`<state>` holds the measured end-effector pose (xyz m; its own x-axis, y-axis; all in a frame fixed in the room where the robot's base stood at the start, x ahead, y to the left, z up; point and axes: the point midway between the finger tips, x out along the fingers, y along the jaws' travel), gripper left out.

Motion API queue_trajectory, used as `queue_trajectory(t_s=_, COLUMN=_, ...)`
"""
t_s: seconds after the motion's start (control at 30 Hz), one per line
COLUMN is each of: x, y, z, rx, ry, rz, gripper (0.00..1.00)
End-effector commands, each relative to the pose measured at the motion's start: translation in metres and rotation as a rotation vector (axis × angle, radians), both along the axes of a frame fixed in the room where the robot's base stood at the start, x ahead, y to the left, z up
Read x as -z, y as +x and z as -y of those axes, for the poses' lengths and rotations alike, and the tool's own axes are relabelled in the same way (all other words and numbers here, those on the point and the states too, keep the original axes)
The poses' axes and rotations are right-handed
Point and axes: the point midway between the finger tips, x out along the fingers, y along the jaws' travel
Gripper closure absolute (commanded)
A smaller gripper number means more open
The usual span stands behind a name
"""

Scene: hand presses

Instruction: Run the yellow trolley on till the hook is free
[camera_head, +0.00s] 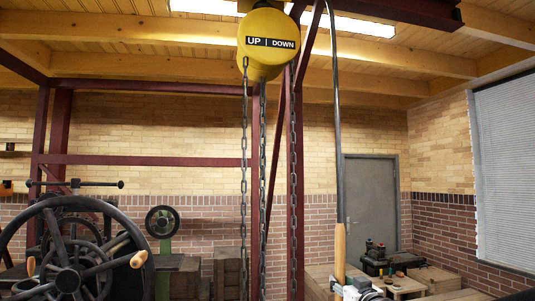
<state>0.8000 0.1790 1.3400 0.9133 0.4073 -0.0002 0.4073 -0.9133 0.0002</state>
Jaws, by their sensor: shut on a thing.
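The yellow trolley (268,42), a round yellow housing marked UP and DOWN, hangs at the top centre, with dark chains (263,180) hanging down from it. My gripper (345,289) is at the bottom edge, partly cut off, and is shut on the wooden handle (340,254) of a long pole. The pole's grey metal shaft (340,140) rises nearly upright and bends left near the top, to the right of the trolley. Its upper end leaves the picture, so any hook there and its contact with the trolley are hidden. The chains' lower ends are out of view.
A dark red steel frame (298,200) stands behind the chains. A black handwheel press (70,270) fills the lower left. A bench with small tools (385,262) and crates stand at the lower right, before a grey door (369,205). Wooden beams cross overhead.

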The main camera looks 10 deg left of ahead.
Motion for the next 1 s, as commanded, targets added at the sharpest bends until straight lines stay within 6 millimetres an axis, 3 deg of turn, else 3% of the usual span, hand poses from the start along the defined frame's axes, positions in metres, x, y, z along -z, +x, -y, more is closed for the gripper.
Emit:
queue_trajectory(t_s=0.67, x=0.001, y=0.031, z=0.071, rx=0.004, ry=-0.002, rz=0.001, gripper=1.0)
queue_trajectory(t_s=1.0, x=0.001, y=0.03, z=0.069, rx=-0.001, ry=-0.002, rz=0.001, gripper=1.0)
